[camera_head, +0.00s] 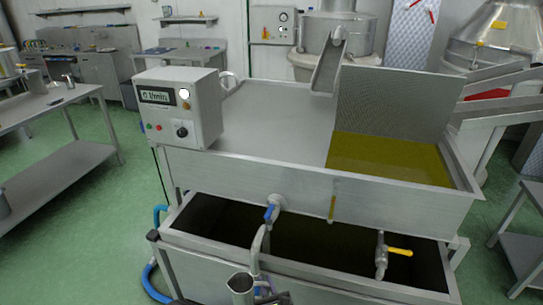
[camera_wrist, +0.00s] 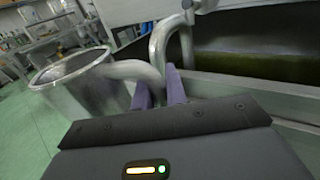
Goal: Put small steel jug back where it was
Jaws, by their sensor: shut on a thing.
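The small steel jug (camera_head: 241,288) is at the bottom of the head view, in front of the lower trough; its lower part is cut off by the picture edge. In the wrist view the jug (camera_wrist: 85,100) is large at the left, its open mouth facing up and slightly tilted in the picture. My gripper (camera_wrist: 158,92) is shut on the jug's curved handle, with a purple finger on each side. My gripper shows only partly in the head view (camera_head: 268,292). I cannot tell what is in the jug.
A steel tank (camera_head: 260,178) with green-yellow oil (camera_head: 385,158) stands ahead, above a dark trough (camera_head: 310,240). A blue-handled valve (camera_head: 271,212) and its pipe are close behind the jug. A yellow-handled valve (camera_head: 399,252) is at right. A steel table (camera_head: 40,105) stands left across open green floor.

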